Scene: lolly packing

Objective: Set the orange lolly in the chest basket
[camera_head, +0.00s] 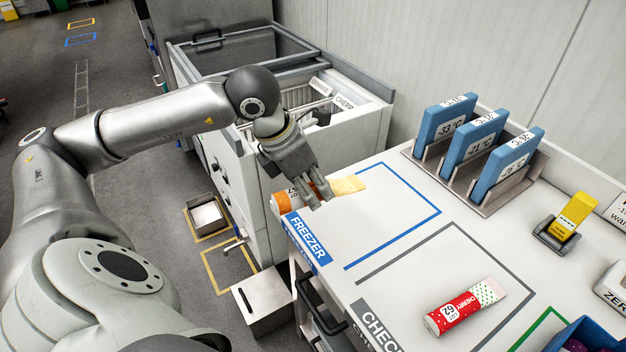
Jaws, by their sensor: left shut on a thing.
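The orange lolly (284,203) is a tube with an orange wrapper, a white label and a pale yellow end. My left gripper (318,194) is shut around its middle, at the near-left corner of the white worktop by the blue FREEZER outline. I cannot tell whether the lolly touches the worktop. The chest freezer (374,117) stands behind and left of the worktop. Its wire basket (300,95) shows through the open part of the top, with a CHERRY sign at its right. My arm hides part of the basket. My right gripper is not in view.
A red cherry lolly (454,312) lies in the grey CHECK outline. Blue temperature plates (443,132) stand in a metal rack (505,195) at the back. A yellow device (572,217) stands at right. The freezer's dark glass lid (245,52) covers its far part.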

